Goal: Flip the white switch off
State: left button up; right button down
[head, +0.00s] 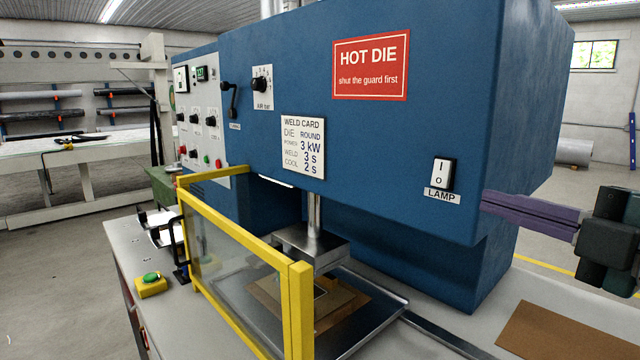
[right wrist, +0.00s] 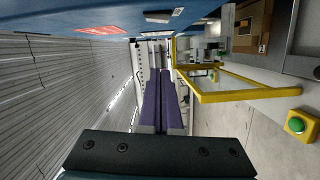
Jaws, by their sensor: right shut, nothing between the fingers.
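The white rocker switch (head: 443,173), marked I above and O below, is set upright in the blue machine front, just above a LAMP label (head: 442,196). I cannot tell for sure which half is pressed in. My right gripper (head: 486,203) comes in from the right in the head view. Its purple fingers are shut together and empty, with the tips to the right of and a little lower than the switch, apart from it in the picture. The closed fingers (right wrist: 163,75) also show in the right wrist view, pointing along the machine front. My left gripper is not in view.
A red HOT DIE sign (head: 370,66) and a weld card (head: 303,147) are on the machine front. A yellow-framed guard (head: 246,243) stands before the press. A green button box (head: 151,284) is on the bench at left. A brown sheet (head: 565,333) lies at lower right.

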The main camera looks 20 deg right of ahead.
aim_at(449, 184)
jog(key=shift+s+d, duration=0.1)
jog(key=w, duration=0.3)
jog(key=w+p, duration=0.1)
jog(key=w, duration=0.7)
jog(key=shift+d+f, duration=0.4)
jog(key=shift+w+d+f, duration=0.1)
jog(key=shift+w+d, duration=0.1)
jog(key=shift+d, duration=0.45)
